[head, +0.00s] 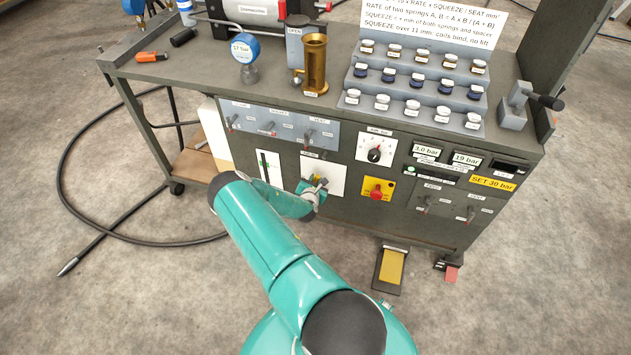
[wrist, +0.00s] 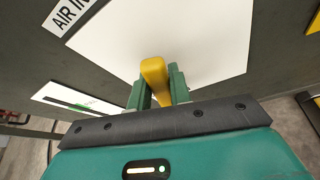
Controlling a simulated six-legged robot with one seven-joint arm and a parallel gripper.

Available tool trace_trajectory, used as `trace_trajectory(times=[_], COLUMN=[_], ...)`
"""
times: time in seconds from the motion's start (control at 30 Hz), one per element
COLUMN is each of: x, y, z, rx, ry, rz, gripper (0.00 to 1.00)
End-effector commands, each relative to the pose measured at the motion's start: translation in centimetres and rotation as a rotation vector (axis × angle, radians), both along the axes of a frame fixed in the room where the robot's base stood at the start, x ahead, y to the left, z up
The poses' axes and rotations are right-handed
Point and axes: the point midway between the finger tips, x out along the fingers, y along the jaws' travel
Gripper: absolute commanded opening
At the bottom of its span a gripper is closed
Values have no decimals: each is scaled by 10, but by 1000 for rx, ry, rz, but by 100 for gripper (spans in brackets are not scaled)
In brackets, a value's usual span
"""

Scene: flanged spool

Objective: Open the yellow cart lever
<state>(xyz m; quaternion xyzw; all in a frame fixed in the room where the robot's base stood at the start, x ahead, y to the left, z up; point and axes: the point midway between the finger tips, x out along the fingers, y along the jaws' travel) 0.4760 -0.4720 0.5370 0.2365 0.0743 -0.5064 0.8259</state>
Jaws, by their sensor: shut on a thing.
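The yellow lever (wrist: 154,72) stands out from a white plate (wrist: 185,35) on the cart's front panel in the wrist view. My gripper (wrist: 158,88) has its two green fingers on either side of the lever and is shut on it. In the head view, my gripper (head: 313,190) is at the white plate (head: 334,172) low on the cart's front. There my arm and gripper hide most of the lever. The label above the plate in the wrist view reads "AIR IN", cut off at the edge.
A white gauge strip (head: 268,166) is left of the plate. A red knob on a yellow plate (head: 377,190) and a black dial (head: 375,154) are to the right. A yellow pedal (head: 391,267) stands on the floor. A black hose (head: 62,190) lies on the floor at left.

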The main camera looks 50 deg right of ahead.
Motion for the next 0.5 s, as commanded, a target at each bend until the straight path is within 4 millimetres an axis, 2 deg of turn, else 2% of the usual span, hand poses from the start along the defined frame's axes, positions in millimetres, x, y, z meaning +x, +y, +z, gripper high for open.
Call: trace_trajectory(times=[0.03, 0.07, 0.17, 0.5], x=[3, 3, 2, 0], y=[1, 1, 1, 2], z=[0, 0, 0, 0], rx=[0, 0, 0, 1], ry=[-4, -4, -4, -1], rz=[4, 4, 4, 2], gripper=[0, 22, 41, 42])
